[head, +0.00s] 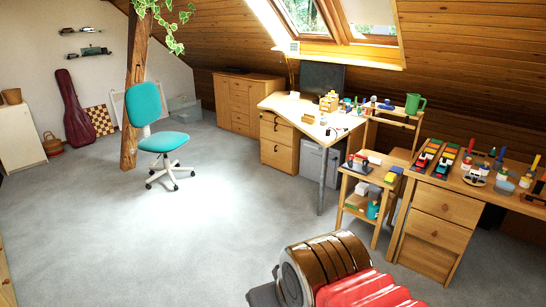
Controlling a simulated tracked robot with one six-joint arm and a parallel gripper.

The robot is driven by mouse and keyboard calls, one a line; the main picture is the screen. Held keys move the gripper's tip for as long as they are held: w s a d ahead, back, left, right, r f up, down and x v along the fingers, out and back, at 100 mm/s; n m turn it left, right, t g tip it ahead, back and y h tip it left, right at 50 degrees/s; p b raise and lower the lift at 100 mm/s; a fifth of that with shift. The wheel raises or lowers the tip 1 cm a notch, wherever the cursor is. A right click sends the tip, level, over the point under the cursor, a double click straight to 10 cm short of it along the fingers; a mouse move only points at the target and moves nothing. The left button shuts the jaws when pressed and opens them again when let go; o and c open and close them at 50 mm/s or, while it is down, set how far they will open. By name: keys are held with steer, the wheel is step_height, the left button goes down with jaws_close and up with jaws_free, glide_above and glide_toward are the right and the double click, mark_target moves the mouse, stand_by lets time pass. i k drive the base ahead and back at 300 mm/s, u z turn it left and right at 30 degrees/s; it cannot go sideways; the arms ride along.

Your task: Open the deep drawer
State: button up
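A wooden drawer unit (438,230) stands under the workbench (466,187) at the right. It has stacked drawer fronts with small handles, and all look shut. A second wooden drawer unit (278,143) stands under the desk (300,108) in the middle, its drawers also looking shut. I cannot tell which drawer is the deep one. My gripper is not in view.
A small shelf stand (362,212) with boxes is left of the workbench. A teal swivel chair (162,140) stands beside a timber post (135,95). Toys and tools crowd the workbench top. The grey carpet (130,240) is clear at the left and centre.

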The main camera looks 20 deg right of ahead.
mark_target(278, 156)
steer(key=z, duration=0.25)
steer(key=i, duration=1.35)
steer(key=z, duration=0.6)
steer(key=i, duration=3.65)
steer(key=u, duration=0.35)
steer(key=i, duration=0.95)
steer(key=u, duration=0.55)
steer(key=i, duration=0.8)
steer(key=u, duration=0.25)
